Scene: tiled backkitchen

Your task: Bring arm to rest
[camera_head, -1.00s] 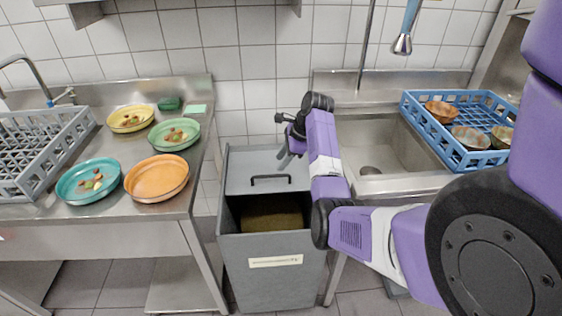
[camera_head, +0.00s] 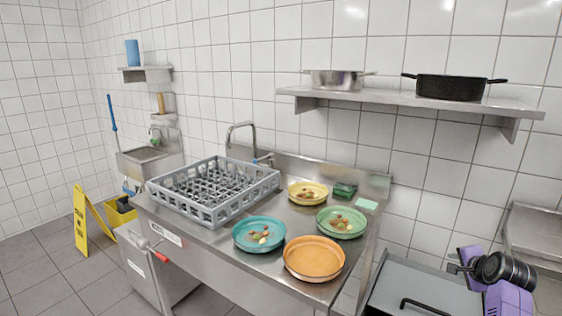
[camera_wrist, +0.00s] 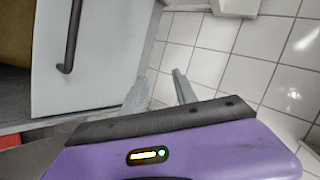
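My purple arm (camera_head: 508,298) shows at the lower right of the head view, with a dark round joint cap at its upper end. It is above and beside the grey bin (camera_head: 420,285). My gripper (camera_wrist: 160,90) shows in the wrist view with its two grey fingers apart and nothing between them. In the head view the fingers are too small and hidden to make out. The wrist view also shows the bin's grey lid with its dark handle (camera_wrist: 72,35), left of the fingers, and white wall tiles behind and to the right of them.
A steel counter (camera_head: 215,235) holds a grey dish rack (camera_head: 212,210), a teal plate (camera_head: 259,246), an orange plate (camera_head: 313,271), a green plate (camera_head: 328,228) and a yellow plate (camera_head: 300,199). Food bits lie on some. A shelf (camera_head: 400,99) with pots and a yellow floor sign (camera_head: 80,218) stand clear of my arm.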

